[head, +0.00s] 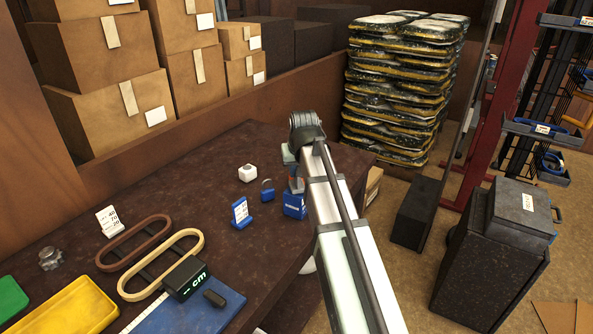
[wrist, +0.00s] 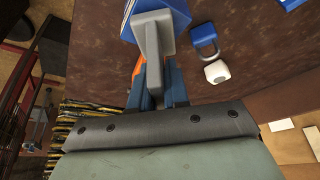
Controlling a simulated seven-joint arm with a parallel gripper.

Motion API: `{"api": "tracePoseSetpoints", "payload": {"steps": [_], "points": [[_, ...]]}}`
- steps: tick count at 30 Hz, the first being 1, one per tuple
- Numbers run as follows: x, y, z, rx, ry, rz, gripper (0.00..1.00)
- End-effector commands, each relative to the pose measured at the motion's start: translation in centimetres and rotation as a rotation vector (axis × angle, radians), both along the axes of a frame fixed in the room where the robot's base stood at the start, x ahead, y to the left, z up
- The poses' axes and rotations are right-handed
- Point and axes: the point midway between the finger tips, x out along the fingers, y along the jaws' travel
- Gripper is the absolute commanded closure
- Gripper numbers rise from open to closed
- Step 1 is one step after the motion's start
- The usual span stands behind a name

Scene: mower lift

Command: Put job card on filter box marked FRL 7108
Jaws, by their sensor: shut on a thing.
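My gripper (wrist: 162,95) is shut on the grey tapered grip (wrist: 153,45) of a blue block (wrist: 171,16) with white marks. In the head view this blue block (head: 293,206) is at the table's right edge, below the end of my arm. I cannot tell whether it touches the table. No thing is clearly readable as the job card. Cardboard boxes (head: 107,112) with white labels stand at the back left, and a smaller cardboard box (head: 373,185) shows behind my arm. No FRL 7108 marking is readable.
The dark table (head: 190,185) bears a blue padlock (head: 267,190), a white knob-like object (head: 248,173), a blue stand with a white card (head: 240,212), two belts (head: 160,264) and trays (head: 70,308). A wooden ledge (head: 230,97) runs behind. Stacked bags (head: 400,95) stand beyond.

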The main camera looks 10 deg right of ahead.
Motion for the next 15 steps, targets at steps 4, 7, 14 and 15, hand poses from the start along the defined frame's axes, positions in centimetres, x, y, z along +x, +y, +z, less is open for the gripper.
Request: {"api": "tracePoseSetpoints", "payload": {"steps": [4, 7, 14, 15], "points": [[0.02, 0.0, -0.22, 0.0, -0.001, 0.0, 1.0], [0.02, 0.0, -0.21, 0.0, -0.001, 0.0, 1.0], [0.01, 0.0, -0.53, 0.0, -0.001, 0.0, 0.82], [0.01, 0.0, -0.52, 0.0, -0.001, 0.0, 0.78]]}}
